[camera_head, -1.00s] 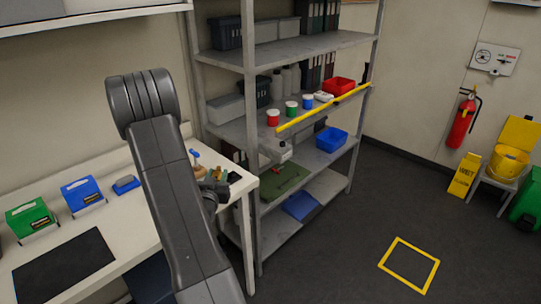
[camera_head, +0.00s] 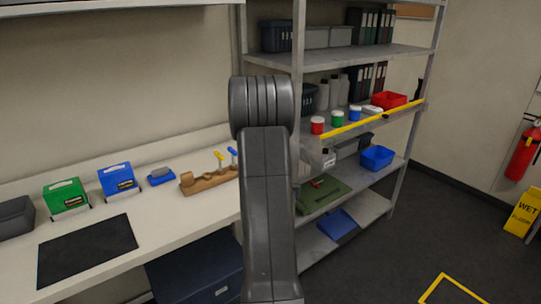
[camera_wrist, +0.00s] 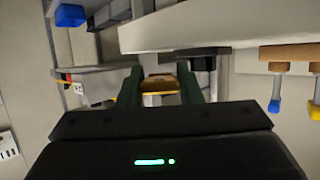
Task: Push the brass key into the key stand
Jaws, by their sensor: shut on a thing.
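The key stand (camera_head: 207,181) is a wooden block on the bench, left of my arm in the head view, with a yellow-topped and a blue-topped piece upright near its right end. The arm covers that end. In the wrist view, part of the wooden stand (camera_wrist: 290,52) shows upside down at the upper right, with the blue and yellow tops pointing down. My gripper (camera_wrist: 160,88) is shut on a brass-coloured piece (camera_wrist: 157,92), likely the brass key, between its dark green fingers. It appears apart from the stand. My gripper is hidden behind the arm in the head view.
A blue box (camera_head: 116,180), a green box (camera_head: 66,197), a small blue item (camera_head: 161,177) and a black mat (camera_head: 87,249) are on the bench (camera_head: 165,229). A grey shelf rack (camera_head: 348,53) with cups and bins stands right of the bench.

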